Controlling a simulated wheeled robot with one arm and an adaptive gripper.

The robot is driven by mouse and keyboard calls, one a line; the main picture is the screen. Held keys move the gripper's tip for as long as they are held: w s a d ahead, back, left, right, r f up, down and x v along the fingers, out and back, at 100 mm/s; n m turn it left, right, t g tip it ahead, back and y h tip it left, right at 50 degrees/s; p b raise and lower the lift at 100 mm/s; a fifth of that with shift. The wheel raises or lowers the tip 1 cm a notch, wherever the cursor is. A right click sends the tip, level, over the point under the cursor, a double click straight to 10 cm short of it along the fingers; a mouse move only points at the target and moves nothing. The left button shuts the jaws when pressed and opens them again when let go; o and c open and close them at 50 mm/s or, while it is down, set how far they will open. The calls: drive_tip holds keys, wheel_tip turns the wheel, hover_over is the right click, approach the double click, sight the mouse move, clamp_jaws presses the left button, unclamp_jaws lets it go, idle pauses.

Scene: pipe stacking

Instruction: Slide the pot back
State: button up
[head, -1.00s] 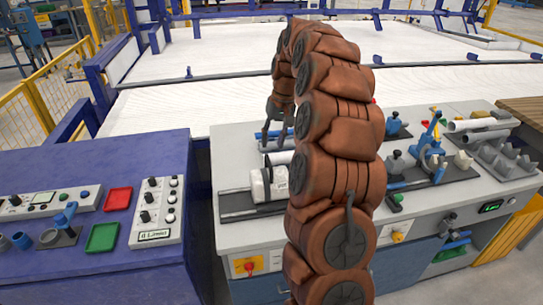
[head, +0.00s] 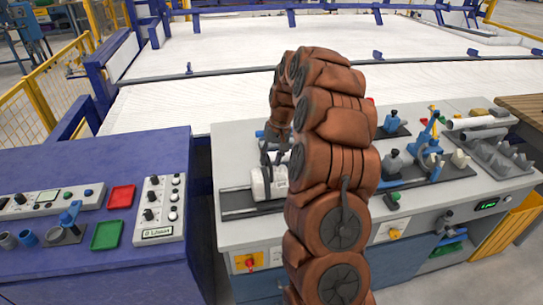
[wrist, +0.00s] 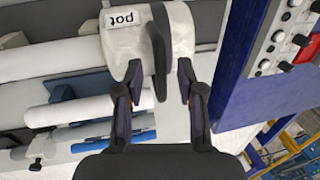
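The pot is a white cylinder standing on a dark grey rail (head: 236,205) on the light grey bench. Its side shows in the head view (head: 262,186), left of my arm. In the wrist view the pot (wrist: 184,28) is at the top, with "pot" printed on a label. A dark grey upright handle (wrist: 157,50) stands out from the pot. My gripper (wrist: 158,68) is open, with one finger on each side of the handle. A gap shows on both sides. My gripper (head: 276,150) is over the pot in the head view, partly hidden by my arm.
A white pipe (wrist: 90,107) and blue parts lie left of the handle in the wrist view. A purple console (head: 90,240) with knobs stands left of the bench.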

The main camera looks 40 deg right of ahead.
clamp_jaws()
idle(0.3)
idle(0.5)
